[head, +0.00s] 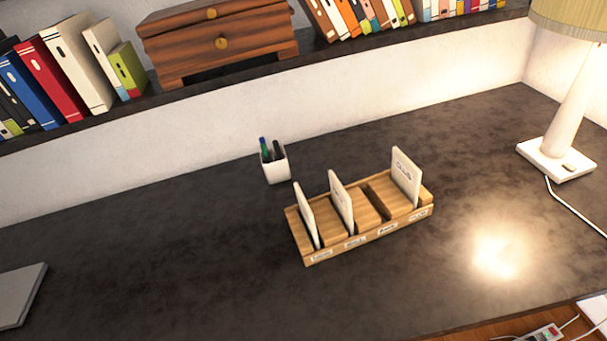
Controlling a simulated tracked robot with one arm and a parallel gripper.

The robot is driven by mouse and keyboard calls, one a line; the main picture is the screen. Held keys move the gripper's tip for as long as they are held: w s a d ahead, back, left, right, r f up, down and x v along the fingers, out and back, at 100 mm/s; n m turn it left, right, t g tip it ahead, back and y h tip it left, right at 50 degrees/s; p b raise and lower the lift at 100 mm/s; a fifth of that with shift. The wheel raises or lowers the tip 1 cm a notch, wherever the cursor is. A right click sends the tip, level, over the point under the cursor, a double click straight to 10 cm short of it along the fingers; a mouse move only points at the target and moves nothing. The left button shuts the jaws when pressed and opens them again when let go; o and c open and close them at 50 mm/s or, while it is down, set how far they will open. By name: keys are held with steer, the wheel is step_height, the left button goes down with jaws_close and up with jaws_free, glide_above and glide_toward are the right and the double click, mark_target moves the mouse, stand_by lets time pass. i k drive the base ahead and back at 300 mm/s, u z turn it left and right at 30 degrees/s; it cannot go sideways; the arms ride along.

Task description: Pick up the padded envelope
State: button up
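No object shows clearly as a padded envelope. A wooden sorter (345,246) with labelled slots stands on the dark desk. Three thin white upright pieces stand in it: a left one (306,217), a middle one (341,203) and a right one (405,177) with small dark markings on its face. I cannot tell whether any of them is padded. One slot between the middle and right pieces looks empty. My gripper is not in view.
A white pen cup (275,166) stands behind the sorter. A lamp (560,140) with a cord is at right. A grey flat object (18,296) lies at left. A shelf of books (75,65) and a wooden drawer box (218,42) runs behind. Desk left of the sorter is clear.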

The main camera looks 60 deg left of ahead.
mark_target(306, 211)
steer(key=u, duration=0.35)
steer(key=i, duration=0.8)
steer(key=u, duration=0.4)
steer(key=k, duration=0.95)
steer(key=u, duration=0.15)
steer(key=i, duration=0.95)
steer(key=z, duration=0.05)
